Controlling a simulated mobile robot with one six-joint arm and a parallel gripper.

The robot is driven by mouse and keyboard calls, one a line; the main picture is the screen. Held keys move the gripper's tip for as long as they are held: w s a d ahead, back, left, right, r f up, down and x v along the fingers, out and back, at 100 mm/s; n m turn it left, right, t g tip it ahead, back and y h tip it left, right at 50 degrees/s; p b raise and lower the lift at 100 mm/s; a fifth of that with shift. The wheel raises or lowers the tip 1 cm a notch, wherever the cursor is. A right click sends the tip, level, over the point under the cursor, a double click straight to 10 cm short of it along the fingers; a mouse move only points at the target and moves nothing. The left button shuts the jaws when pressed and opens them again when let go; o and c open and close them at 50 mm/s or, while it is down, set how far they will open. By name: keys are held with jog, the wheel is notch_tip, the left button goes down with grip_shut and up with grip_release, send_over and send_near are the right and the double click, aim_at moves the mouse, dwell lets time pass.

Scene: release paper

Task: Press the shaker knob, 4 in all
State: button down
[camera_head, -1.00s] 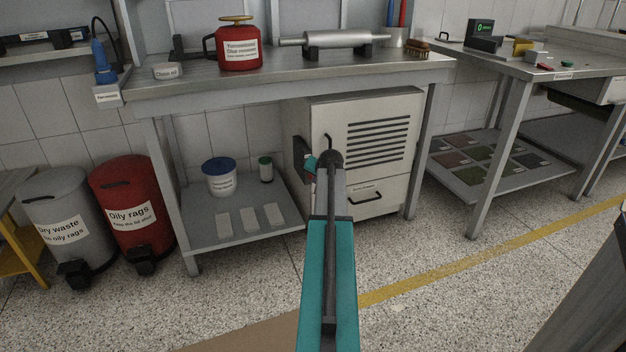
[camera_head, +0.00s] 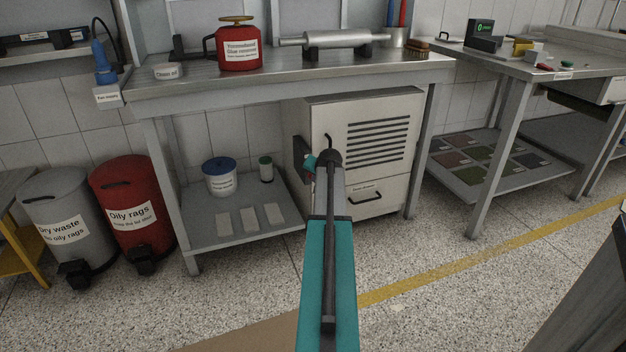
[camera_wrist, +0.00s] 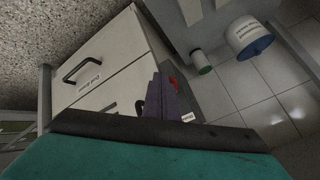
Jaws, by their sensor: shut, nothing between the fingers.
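The beige cabinet (camera_head: 395,110) stands under the bench, with slatted vents and a lower drawer. A small red part (camera_wrist: 173,83), which looks like the shaker knob, shows in the wrist view at the cabinet's side, mostly hidden behind my fingers. A small white label (camera_wrist: 187,117) is close by, too small to read. My gripper (camera_wrist: 157,80) is shut and empty, its dark fingers beside the red part. I cannot tell whether they touch it. In the head view my arm hides most of my gripper, at the cabinet's left side.
The drawer handle (camera_wrist: 82,64) sticks out from the cabinet front. A blue-lidded tub (camera_head: 220,178) and a small green-capped bottle (camera_head: 265,170) stand on the lower shelf (camera_head: 205,238) to the left. Bench legs flank the cabinet. The floor in front is clear.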

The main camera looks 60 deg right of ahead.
jog(key=shift+w+d+p, duration=0.3)
jog(key=shift+w+d, duration=0.1)
jog(key=shift+w, duration=0.2)
dwell(1.1)
jog(key=shift+s+a, duration=0.1)
jog(key=shift+s+a+p, duration=0.3)
jog(key=shift+s+a, duration=0.25)
jog(key=shift+s, duration=0.2)
jog(key=shift+s+a+p, duration=0.25)
jog(key=shift+s+a, duration=0.25)
jog(key=shift+s, duration=0.25)
jog(key=shift+s+a, duration=0.1)
jog(key=shift+s+a+p, duration=0.2)
jog(key=shift+s+a, duration=0.5)
jog(key=shift+s, duration=0.25)
jog(key=shift+s+a+p, duration=0.2)
jog(key=shift+s+a, duration=0.5)
jog(key=shift+s, duration=0.25)
dwell(1.5)
